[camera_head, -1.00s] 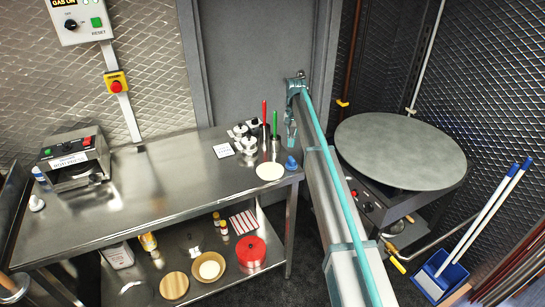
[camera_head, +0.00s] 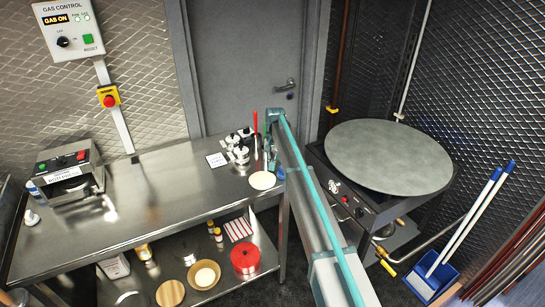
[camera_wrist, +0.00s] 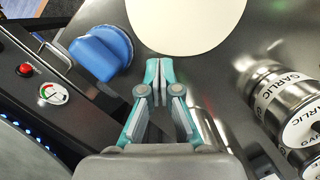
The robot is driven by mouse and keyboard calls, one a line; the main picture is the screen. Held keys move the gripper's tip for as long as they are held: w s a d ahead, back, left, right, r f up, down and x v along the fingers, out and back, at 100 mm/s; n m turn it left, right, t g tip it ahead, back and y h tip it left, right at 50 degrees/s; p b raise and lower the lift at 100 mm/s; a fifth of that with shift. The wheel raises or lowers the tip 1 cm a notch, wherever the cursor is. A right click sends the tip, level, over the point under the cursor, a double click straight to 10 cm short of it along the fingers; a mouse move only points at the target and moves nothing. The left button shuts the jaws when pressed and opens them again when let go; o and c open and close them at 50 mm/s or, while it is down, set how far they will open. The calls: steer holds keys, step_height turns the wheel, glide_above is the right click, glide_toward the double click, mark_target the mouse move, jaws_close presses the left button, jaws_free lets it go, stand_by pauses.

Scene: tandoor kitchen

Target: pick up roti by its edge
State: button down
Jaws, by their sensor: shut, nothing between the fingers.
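The roti (camera_head: 262,180) is a pale, flat disc lying on the steel table's right end in the head view. It also shows at the top of the wrist view (camera_wrist: 187,22), partly cut off by the frame. My gripper (camera_wrist: 160,62) is shut and empty, its teal fingertips together just short of the roti's near edge in the wrist view. Whether the tips touch the roti or hover above it, I cannot tell. In the head view, my gripper hangs behind the roti, small and partly hard to make out.
A blue-topped object (camera_wrist: 100,50) stands close to the left of my fingertips. Steel canisters, one labelled garlic (camera_wrist: 275,95), stand to the right. The round griddle (camera_head: 388,156) is right of my arm. The steel table (camera_head: 150,195) is mostly clear leftward.

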mark_target(268, 181)
steer(key=shift+s+f, duration=0.1)
steer(key=shift+f, duration=0.05)
steer(key=s, duration=0.2)
steer(key=s+b, duration=0.1)
steer(key=s, duration=0.1)
steer(key=s+a, duration=0.1)
steer(key=s, duration=0.2)
steer(key=shift+b, duration=0.35)
steer(key=shift+w, duration=0.1)
